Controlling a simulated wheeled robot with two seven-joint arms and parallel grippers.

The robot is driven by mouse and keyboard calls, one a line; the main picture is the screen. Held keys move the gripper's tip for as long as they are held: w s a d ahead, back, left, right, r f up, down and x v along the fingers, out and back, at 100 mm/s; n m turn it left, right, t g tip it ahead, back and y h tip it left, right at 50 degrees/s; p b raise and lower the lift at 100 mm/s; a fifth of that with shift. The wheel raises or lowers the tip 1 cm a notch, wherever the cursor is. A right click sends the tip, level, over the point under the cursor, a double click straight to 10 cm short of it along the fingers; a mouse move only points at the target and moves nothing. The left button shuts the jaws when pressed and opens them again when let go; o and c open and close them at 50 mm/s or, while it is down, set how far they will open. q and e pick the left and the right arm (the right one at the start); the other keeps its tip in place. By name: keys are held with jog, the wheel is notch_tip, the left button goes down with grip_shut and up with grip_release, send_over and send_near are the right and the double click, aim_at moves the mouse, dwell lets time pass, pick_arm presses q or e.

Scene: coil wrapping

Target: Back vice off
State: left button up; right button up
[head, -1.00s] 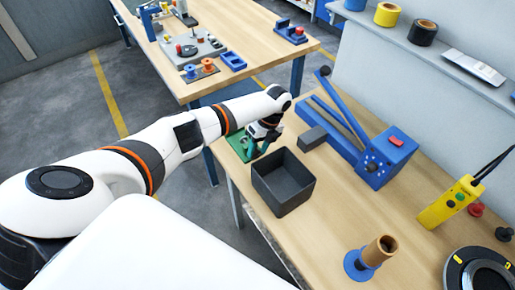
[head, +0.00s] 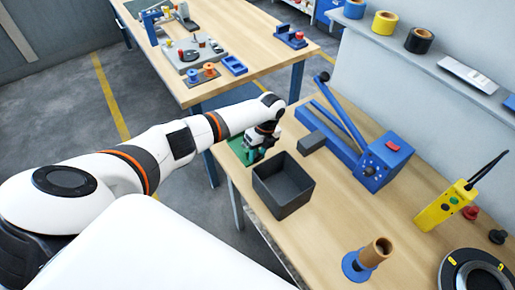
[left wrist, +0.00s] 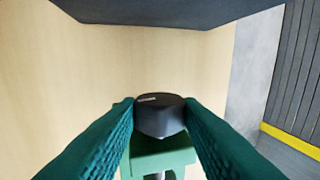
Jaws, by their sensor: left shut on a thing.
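The green vice (head: 238,148) sits at the left edge of the near workbench, partly hidden behind my left gripper in the head view. In the left wrist view its green body (left wrist: 165,160) lies below a dark, rounded knob (left wrist: 160,108). My left gripper (head: 255,156) is down at the vice. In the left wrist view its teal fingers (left wrist: 160,120) are shut on the dark knob, one on each side. My right gripper is in neither view.
A dark open bin (head: 284,188) stands close beside the gripper; a dark block (head: 311,142) and a blue lever tool (head: 375,165) stand beyond it. A brown tube on a blue base (head: 368,258) and a yellow device (head: 446,205) stand to the right.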

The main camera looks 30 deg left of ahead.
pick_arm(q)
jog(key=shift+s+a+r+t+p, duration=0.1)
jog(key=shift+s+r+t+p, duration=0.2)
jog(key=shift+r+t+p, duration=0.25)
jog(key=shift+a+f+t+h+p, duration=0.1)
jog(key=shift+f+t+h+p, duration=0.3)
jog(key=shift+t, duration=0.15)
jog(key=shift+w+f, duration=0.1)
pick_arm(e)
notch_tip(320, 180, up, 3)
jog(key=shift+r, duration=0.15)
pick_arm(q)
jog(key=shift+s+r+t+h+p, duration=0.2)
jog(key=shift+s+t+h+p, duration=0.15)
jog(key=shift+t+p, duration=0.3)
jog(key=shift+s+a+f+t, duration=0.1)
jog(key=shift+f+t, duration=0.05)
jog(key=shift+t, duration=0.4)
jog(key=shift+f+t+h, duration=0.15)
jog(key=shift+t+h, duration=0.1)
jog(key=shift+t, duration=0.35)
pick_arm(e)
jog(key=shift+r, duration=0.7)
